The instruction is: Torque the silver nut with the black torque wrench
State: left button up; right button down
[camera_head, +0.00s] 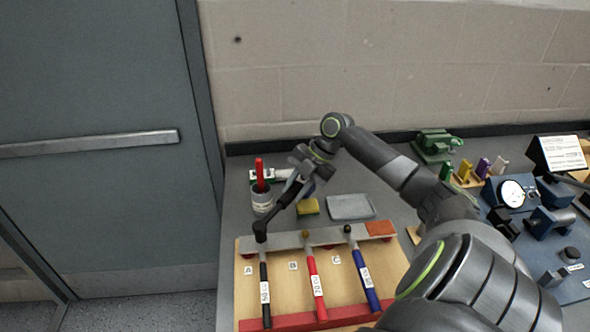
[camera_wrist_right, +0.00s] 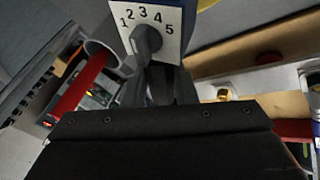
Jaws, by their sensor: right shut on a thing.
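The black torque wrench (camera_head: 265,296) lies in slot A of the wooden rack, its black handle toward the front and its head end at the grey rail. My right gripper (camera_head: 262,230) comes down from the upper right, and its dark lower end meets the wrench's head end. It is shut there, but the pinch itself is hidden. In the right wrist view, dark grey parts (camera_wrist_right: 150,50) stand before a white plate (camera_wrist_right: 128,18) numbered 1 to 5, and the black gripper body covers the lower part. I cannot make out the silver nut. My left gripper is not in view.
A red wrench (camera_head: 316,285) and a blue wrench (camera_head: 364,280) lie in slots B and C. A cup (camera_head: 261,203) with a red item, a yellow sponge (camera_head: 308,207) and a grey tray (camera_head: 350,207) stand behind the rack. Blue equipment (camera_head: 512,194) fills the right.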

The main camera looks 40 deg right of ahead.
jog(key=shift+s+d+r+m+t+h+p, duration=0.15)
jog(key=shift+s+m+t+h+p, duration=0.2)
jog(key=shift+s+m+p, duration=0.9)
jog(key=shift+w+n, duration=0.2)
jog(key=shift+n, duration=0.15)
jog(key=shift+p, duration=0.35)
jog(key=shift+s+p, duration=0.2)
jog(key=shift+p, duration=0.1)
dwell(0.9)
jog(key=shift+r, duration=0.1)
dwell(0.3)
jog(key=shift+r+p, duration=2)
jog(key=shift+r, duration=0.1)
